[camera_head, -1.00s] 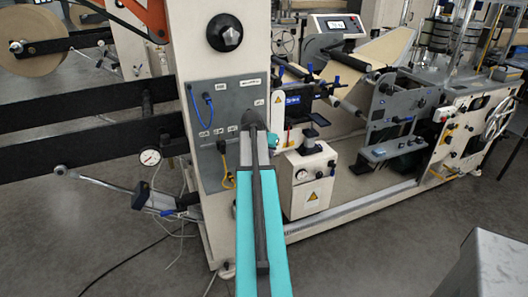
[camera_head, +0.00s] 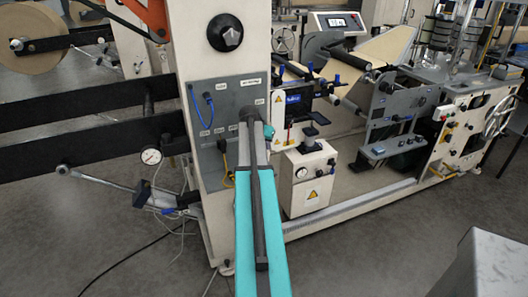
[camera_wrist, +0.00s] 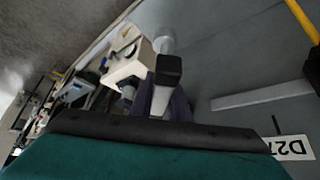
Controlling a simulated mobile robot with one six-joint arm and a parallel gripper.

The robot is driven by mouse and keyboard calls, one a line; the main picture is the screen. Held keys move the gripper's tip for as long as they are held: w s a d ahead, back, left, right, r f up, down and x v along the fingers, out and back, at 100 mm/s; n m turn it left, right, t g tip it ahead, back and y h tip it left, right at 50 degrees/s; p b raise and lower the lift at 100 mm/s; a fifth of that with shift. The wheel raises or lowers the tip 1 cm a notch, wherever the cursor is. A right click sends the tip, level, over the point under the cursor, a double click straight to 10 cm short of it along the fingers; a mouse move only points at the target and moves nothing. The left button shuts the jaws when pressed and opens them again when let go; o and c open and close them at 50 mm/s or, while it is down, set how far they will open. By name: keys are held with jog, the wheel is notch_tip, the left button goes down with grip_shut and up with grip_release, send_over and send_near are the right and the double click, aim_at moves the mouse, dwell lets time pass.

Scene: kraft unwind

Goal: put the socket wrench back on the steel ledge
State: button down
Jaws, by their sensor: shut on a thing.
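My gripper (camera_head: 254,122) is at the grey panel of the cream machine, mostly hidden behind my teal arm in the head view. In the wrist view, my gripper (camera_wrist: 176,102) is shut on a narrow silvery bar with a black end, which appears to be the socket wrench (camera_wrist: 160,100). The wrench cannot be made out clearly in the head view. A pale grey strip on the panel, probably the steel ledge (camera_wrist: 262,96), lies to the right of the wrench in the wrist view. It looks apart from the wrench.
The grey panel (camera_head: 222,108) carries labels, a blue cable (camera_head: 208,104) and a yellow cable (camera_head: 226,168). A cream box with a gauge (camera_head: 308,178) stands right of my arm. A pale stone-like block (camera_head: 492,262) is at the lower right. The floor between is clear.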

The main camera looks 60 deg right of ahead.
jog(key=shift+f+p, duration=0.6)
jog(key=shift+f, duration=1.1)
jog(key=shift+f, duration=0.1)
jog(key=c, duration=1.7)
grip_release()
jog(key=shift+b+v, duration=1.1)
jog(key=shift+v, duration=4.95)
jog(key=shift+s+d, duration=0.1)
jog(key=shift+s, duration=0.05)
